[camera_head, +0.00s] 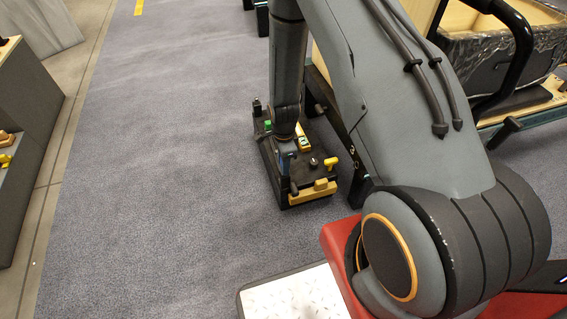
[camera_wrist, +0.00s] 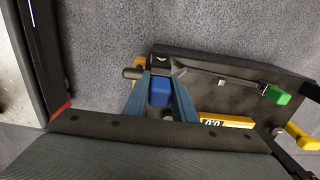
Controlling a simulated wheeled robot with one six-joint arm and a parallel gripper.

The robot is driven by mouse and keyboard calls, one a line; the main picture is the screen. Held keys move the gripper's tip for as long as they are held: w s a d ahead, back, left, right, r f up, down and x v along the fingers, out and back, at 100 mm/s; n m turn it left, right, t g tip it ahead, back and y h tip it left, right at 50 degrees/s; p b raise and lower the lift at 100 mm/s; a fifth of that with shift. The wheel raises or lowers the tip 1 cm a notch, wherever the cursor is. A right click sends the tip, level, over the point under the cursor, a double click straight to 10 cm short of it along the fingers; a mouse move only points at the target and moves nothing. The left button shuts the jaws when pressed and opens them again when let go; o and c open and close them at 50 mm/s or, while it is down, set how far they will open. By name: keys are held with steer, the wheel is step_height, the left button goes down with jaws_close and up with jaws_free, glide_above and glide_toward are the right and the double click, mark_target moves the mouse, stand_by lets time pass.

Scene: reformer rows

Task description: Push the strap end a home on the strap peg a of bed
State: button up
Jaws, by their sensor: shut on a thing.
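A blue block (camera_wrist: 160,93), which looks like a strap end, sits between the two fingers of my gripper (camera_wrist: 161,82) in the wrist view. The gripper is shut on it. A dark round peg (camera_wrist: 133,73) sticks out just left of the fingertips, at the edge of a black platform (camera_wrist: 240,73). I cannot tell whether the block touches a peg. A dark strap (camera_wrist: 222,77) runs right to a green end piece (camera_wrist: 277,95). In the head view my arm reaches down over the black platform (camera_head: 315,172) and mostly hides the gripper.
A yellow labelled bar (camera_wrist: 225,120) lies on the platform, with a yellow handle (camera_head: 331,163) and yellow front block (camera_head: 313,192) near its end. A wooden-framed bed with a dark curved bar (camera_head: 520,50) stands at the right. Carpet (camera_head: 160,180) at the left is clear.

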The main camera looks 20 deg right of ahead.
steer(key=shift+f+b, duration=0.3)
steer(key=shift+f, duration=0.4)
steer(key=o, duration=1.2)
steer(key=shift+c, duration=0.2)
steer(key=shift+r+p, duration=0.95)
steer(key=shift+r, duration=3)
